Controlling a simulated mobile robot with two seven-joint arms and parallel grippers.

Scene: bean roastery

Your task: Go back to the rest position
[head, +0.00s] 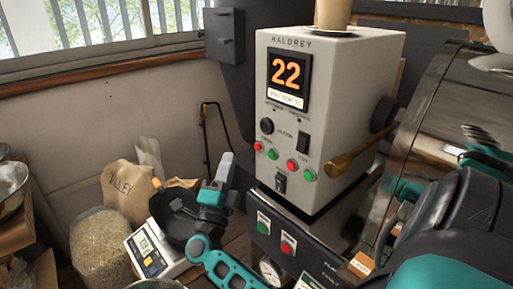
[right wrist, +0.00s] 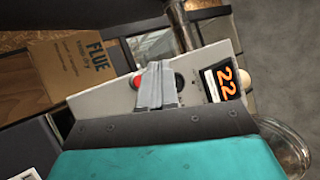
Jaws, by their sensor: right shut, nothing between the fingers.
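In the head view my right gripper (head: 226,163) is left of the white control box and points up. Its grey fingers are together with nothing between them. The right wrist view shows the same shut fingers (right wrist: 155,86) in front of a pale box with an orange "22". My left gripper is not in view. The white control box (head: 345,110), marked HALDREY, shows "22" and carries several buttons. Part of my own arm fills the lower right of the head view.
A scale (head: 150,255) with a black pan (head: 175,222) stands by my right gripper. A clear container of beans (head: 97,248) and a paper bag (head: 128,190) are at left. A wooden-handled lever (head: 343,165) juts from the box. A FLUE carton (right wrist: 85,75) shows in the right wrist view.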

